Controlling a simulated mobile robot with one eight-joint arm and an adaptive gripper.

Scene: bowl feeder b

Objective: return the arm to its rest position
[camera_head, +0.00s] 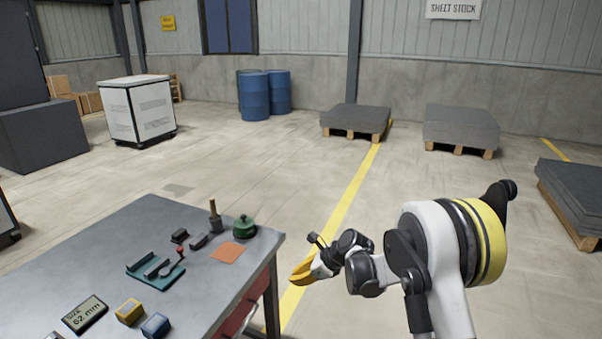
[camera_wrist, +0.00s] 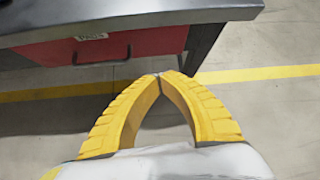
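My arm is bent at the right of the head view, beside the workbench and clear of it. My gripper (camera_head: 296,279) has yellow fingers and hangs off the right end of the bench, pointing left. In the wrist view my gripper (camera_wrist: 158,76) shows its two ridged fingers with their tips together and nothing visible between them. The fingertips appear just short of the bench's edge and a red drawer, apart from both as far as I can tell.
The grey workbench (camera_head: 140,222) carries a green fixture (camera_head: 157,277), a green round pot (camera_head: 244,227), an orange square (camera_head: 228,253), a size display (camera_head: 86,314), and yellow and blue blocks. The red drawer (camera_wrist: 100,48) is below its top. Open floor lies behind, with pallets and blue drums (camera_head: 255,97) far off.

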